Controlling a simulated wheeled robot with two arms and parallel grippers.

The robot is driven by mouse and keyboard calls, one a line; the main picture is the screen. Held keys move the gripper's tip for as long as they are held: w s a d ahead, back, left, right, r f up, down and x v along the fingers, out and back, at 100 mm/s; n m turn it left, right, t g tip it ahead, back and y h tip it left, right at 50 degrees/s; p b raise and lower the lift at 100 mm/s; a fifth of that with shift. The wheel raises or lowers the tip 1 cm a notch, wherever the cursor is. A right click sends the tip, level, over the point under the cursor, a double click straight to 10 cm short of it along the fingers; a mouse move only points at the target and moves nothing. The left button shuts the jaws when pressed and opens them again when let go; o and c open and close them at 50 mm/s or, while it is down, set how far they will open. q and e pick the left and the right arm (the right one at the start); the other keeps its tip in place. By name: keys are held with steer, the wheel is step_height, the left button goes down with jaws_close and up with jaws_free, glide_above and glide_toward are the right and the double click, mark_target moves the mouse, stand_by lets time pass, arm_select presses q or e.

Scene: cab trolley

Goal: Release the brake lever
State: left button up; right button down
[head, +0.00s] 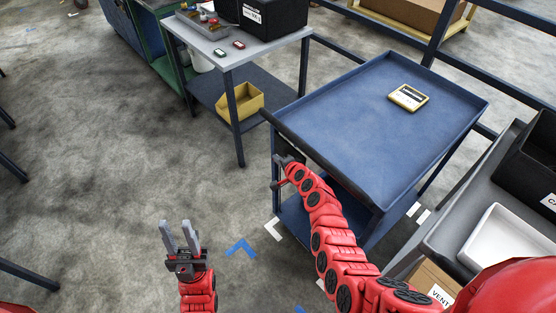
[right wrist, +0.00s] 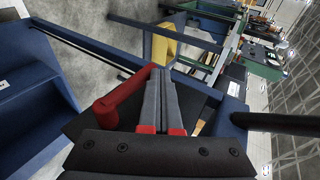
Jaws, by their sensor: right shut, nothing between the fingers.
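The blue trolley (head: 350,110) stands right of centre in the head view, with a black bar along its near left edge. In the right wrist view a red lever (right wrist: 122,92), which looks like the brake lever, sits just left of my right gripper (right wrist: 162,72). That gripper's grey fingers are together and empty, close beside the lever's upper end; I cannot tell whether they touch. In the head view my right gripper (head: 279,160) is at the trolley's left end, below the bar, and the lever is hard to make out. My left gripper (head: 179,224) is open and empty above the floor.
A yellow-framed item (head: 408,97) lies on the trolley top. A grey-topped table (head: 235,55) with a yellow bin (head: 240,101) on its shelf stands behind left. A grey bench (head: 460,195) with containers is at the right.

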stand_by(0.3)
steer(key=v, duration=1.2)
steer(key=shift+d+f, duration=0.1)
stand_by(0.3)
steer(key=shift+s, duration=0.1)
